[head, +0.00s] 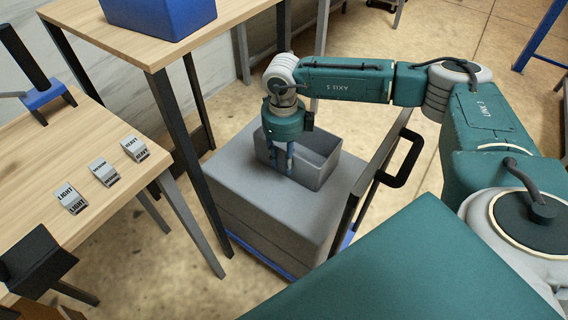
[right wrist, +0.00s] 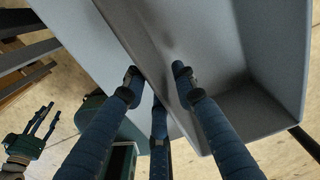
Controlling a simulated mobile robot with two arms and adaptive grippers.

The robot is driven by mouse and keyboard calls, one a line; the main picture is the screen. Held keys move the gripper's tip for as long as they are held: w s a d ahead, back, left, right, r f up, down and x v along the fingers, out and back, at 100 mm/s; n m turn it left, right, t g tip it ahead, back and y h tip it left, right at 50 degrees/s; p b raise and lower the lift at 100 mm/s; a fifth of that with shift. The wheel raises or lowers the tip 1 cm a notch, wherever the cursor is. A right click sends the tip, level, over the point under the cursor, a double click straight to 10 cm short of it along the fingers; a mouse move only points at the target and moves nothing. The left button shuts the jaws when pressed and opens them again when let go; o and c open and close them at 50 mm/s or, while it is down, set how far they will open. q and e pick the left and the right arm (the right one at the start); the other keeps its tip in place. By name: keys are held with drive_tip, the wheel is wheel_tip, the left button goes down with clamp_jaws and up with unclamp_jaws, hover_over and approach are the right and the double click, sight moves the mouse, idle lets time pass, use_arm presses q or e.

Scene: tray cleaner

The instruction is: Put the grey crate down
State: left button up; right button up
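The grey crate (head: 317,163) is an open, empty box. It appears upright on, or just above, the large grey block (head: 250,207) on the cart; I cannot tell whether a small gap is left. My right gripper (head: 290,165) points down at the crate's left part. In the right wrist view the crate (right wrist: 270,60) fills the upper right, and my right gripper (right wrist: 156,75) has fingers on both sides of one wall, closed against it. My left gripper (right wrist: 40,122) shows at the lower left of the right wrist view, empty with its fingers spread.
The cart has a black handle (head: 402,160) at the right and a blue base (head: 262,262). A wooden table with a blue bin (head: 160,14) stands at the back left. A lower wooden table holds labelled blocks, LIGHT (head: 71,199), MEDIUM (head: 104,172) and HEAVY (head: 134,148).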

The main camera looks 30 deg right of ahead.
use_arm(q)
drive_tip(key=f, duration=0.1)
drive_tip(key=s+f, duration=0.1)
drive_tip(key=f, duration=0.1)
drive_tip(key=shift+s+f+p, duration=0.15)
drive_tip(key=shift+f+p, duration=0.05)
drive_tip(key=shift+p, duration=0.2)
use_arm(e)
wheel_tip(320, 180, up, 10)
drive_tip(key=shift+f, duration=0.2)
